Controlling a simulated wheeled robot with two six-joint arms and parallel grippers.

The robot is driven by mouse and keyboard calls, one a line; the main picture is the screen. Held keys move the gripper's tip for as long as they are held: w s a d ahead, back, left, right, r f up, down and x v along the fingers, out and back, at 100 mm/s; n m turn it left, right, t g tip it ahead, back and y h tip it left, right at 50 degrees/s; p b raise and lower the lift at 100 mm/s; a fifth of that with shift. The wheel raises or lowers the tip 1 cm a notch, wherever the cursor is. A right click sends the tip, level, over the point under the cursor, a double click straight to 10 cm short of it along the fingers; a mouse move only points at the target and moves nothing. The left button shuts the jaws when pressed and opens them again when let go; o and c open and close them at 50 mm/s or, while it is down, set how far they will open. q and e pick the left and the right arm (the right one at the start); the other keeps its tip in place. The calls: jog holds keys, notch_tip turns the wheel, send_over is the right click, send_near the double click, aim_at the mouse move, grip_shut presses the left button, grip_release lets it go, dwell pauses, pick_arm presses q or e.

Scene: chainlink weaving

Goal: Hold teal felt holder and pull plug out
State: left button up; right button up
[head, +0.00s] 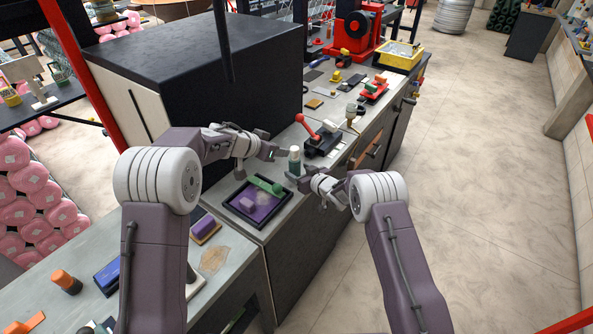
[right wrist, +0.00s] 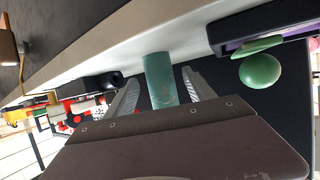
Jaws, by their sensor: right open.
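The teal felt holder (head: 294,167) stands upright on the grey bench, beside the black tray's far corner. A pale grey plug (head: 294,152) shows at its top. My right gripper (head: 296,177) is open, close to the holder on its near right side. In the right wrist view the teal holder (right wrist: 160,80) lies between the two spread fingers, with gaps on both sides; the plug is not distinguishable there. My left gripper (head: 272,147) is just left of the plug, at about its height; whether its fingers are open or touch it is unclear.
A black tray (head: 232,209) with a purple lining holds a green piece (head: 265,185) and a purple block (head: 247,203). A black tool with a red lever (head: 306,126) stands behind the holder. A large black cabinet (head: 200,65) rises at the left. The floor at right is clear.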

aim_at(298, 170)
jog(key=x, duration=0.3)
jog(key=shift+w+a+f, duration=0.2)
jog(key=shift+w+a, duration=0.05)
jog(key=shift+w, duration=0.15)
jog(key=shift+c, duration=1.1)
grip_shut()
jog(key=shift+o, duration=1.6)
grip_release()
